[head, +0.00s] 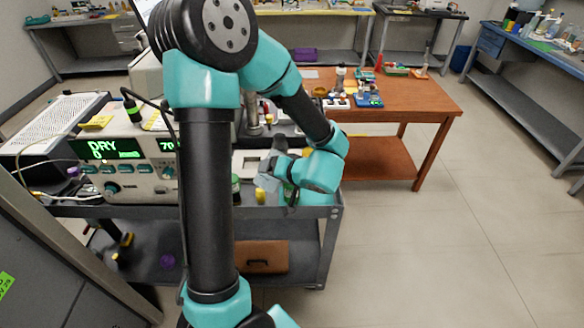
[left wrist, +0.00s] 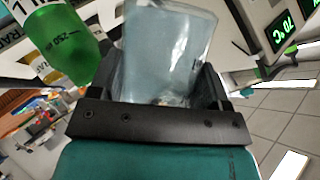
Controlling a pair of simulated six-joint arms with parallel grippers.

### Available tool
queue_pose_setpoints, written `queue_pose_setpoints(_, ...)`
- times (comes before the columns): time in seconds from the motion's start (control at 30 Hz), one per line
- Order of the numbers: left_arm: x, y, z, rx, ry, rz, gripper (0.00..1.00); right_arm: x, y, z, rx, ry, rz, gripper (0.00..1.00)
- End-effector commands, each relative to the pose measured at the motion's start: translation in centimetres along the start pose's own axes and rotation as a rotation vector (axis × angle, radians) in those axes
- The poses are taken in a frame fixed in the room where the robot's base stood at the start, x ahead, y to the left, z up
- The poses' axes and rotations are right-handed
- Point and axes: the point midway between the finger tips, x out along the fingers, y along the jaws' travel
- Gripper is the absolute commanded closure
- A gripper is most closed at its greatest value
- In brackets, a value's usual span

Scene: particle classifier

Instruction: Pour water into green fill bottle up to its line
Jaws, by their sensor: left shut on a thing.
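My left gripper (head: 276,183) is shut on a clear, bluish beaker (head: 264,182) above the cart top, at the right end of the display unit. In the left wrist view the beaker (left wrist: 168,45) fills the space between the two black fingers (left wrist: 160,85). Its water level and exact tilt cannot be told. The green fill bottle (left wrist: 58,38) stands close beside the beaker in that view, with a "250" mark and a line on its side. In the head view the green bottle (head: 236,188) is mostly hidden behind my arm. My right gripper is not in view.
A large instrument (head: 125,165) reading "DRY" and "70" stands on the grey cart (head: 334,212). A small yellow object (head: 260,196) sits near the gripper. A brown table (head: 425,98) with bottles and racks is behind. Open floor lies to the right.

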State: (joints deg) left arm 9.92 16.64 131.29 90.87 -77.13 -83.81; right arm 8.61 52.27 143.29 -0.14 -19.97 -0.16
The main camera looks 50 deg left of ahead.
Motion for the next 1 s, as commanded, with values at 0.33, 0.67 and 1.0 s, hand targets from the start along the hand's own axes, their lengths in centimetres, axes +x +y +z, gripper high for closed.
queue_pose_setpoints(0.33,0.18,0.01,0.04,0.031,-0.015,-0.015,0.64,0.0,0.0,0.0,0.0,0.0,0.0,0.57)
queue_pose_setpoints(0.67,0.26,0.05,0.19,0.061,-0.031,-0.028,0.64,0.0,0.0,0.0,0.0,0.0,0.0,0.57)
queue_pose_setpoints(1.0,0.44,0.05,0.28,0.092,-0.047,-0.043,0.64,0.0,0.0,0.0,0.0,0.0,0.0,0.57)
